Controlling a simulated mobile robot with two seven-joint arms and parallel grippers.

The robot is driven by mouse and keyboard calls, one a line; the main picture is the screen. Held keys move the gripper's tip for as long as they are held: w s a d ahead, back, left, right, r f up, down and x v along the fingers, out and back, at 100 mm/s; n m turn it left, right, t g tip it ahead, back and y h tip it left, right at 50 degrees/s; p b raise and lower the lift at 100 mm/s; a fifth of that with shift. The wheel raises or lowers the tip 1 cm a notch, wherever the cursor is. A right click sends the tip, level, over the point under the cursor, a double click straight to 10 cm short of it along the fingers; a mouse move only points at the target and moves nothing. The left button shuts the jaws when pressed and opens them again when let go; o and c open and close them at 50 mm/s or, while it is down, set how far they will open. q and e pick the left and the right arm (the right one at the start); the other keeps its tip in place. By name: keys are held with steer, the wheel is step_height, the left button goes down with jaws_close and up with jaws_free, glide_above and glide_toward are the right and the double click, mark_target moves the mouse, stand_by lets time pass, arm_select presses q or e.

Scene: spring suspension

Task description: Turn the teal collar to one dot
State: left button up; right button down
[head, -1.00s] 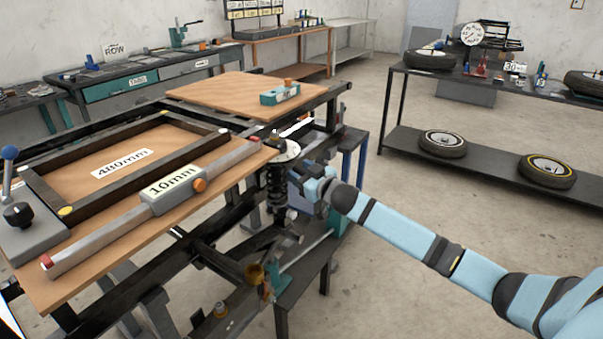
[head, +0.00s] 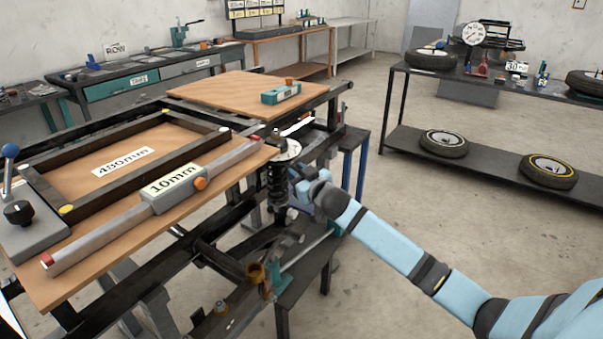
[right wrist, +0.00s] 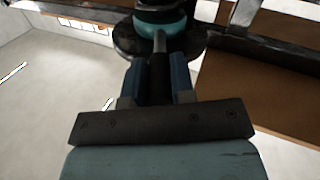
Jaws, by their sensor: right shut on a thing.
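The teal collar (right wrist: 160,26) shows at the top of the right wrist view, against a dark round plate (right wrist: 124,40). A short grey rod (right wrist: 161,44) extends from the collar towards my gripper. My right gripper (right wrist: 160,62) has its blue fingers shut on this rod. In the head view my right gripper (head: 296,184) is beside the black coil spring unit (head: 277,186), which stands upright under a pale round top plate (head: 287,150). I cannot make out the collar or any dots in the head view. My left gripper is not in view.
The wooden bench top (head: 110,255) with a grey bar marked 10mm (head: 172,189) lies left of the spring. Dark frame rails (head: 205,250) surround the spring. Open floor (head: 420,220) lies to the right, before a rack (head: 480,155) with wheels.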

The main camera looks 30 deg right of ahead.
arm_select(q)
steer(key=b, duration=0.2)
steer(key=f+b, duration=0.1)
steer(key=b, duration=0.1)
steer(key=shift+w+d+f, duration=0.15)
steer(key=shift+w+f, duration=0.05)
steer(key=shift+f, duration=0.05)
arm_select(e)
steer(key=a+m+h, duration=0.1)
steer(key=h, duration=0.1)
steer(key=a+m+g+h, duration=0.1)
steer(key=a+m+h, duration=0.1)
steer(key=w+a+m+h, duration=0.1)
steer(key=h, duration=0.2)
steer(key=shift+a+f+m, duration=0.1)
steer(key=shift+a+m, duration=0.2)
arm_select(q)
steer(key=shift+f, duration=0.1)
arm_select(e)
steer(key=c, duration=1)
jaws_free()
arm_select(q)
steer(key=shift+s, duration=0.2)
arm_select(e)
steer(key=shift+o, duration=0.2)
steer(key=shift+s, duration=0.15)
